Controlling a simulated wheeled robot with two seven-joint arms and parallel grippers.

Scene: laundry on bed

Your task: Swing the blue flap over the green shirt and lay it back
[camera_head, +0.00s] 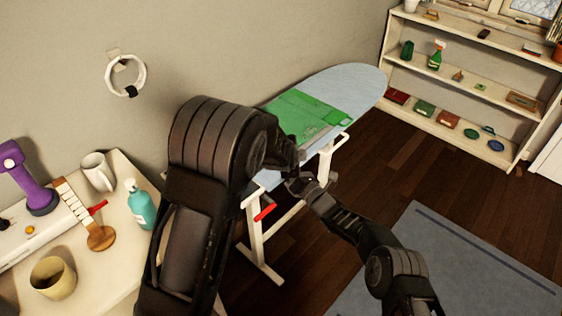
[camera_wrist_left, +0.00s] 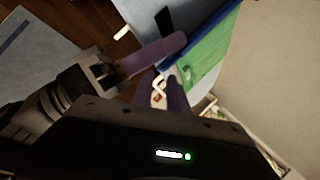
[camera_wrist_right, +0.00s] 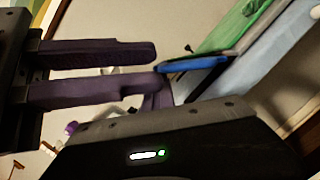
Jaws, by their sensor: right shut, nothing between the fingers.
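The green shirt (camera_head: 305,114) lies flat on the pale blue ironing board (camera_head: 354,84). A darker blue strip, perhaps the blue flap, runs beside the green cloth in the left wrist view (camera_wrist_left: 207,36) and shows near the fingers in the right wrist view (camera_wrist_right: 194,64); I cannot tell it surely from the board's edge. My left gripper (camera_wrist_right: 155,72) is open and empty at the board's near side, partly hidden by its arm in the head view. My right gripper (camera_head: 296,182) is shut and empty just below the left one, close to the board's near edge.
A white side table on the left holds a teal bottle (camera_head: 140,205), a white mug (camera_head: 98,172), a yellowish cup (camera_head: 53,278) and a purple object (camera_head: 32,180). A red handle (camera_head: 265,211) is on the board's frame. A shelf (camera_head: 452,80) stands at the back right.

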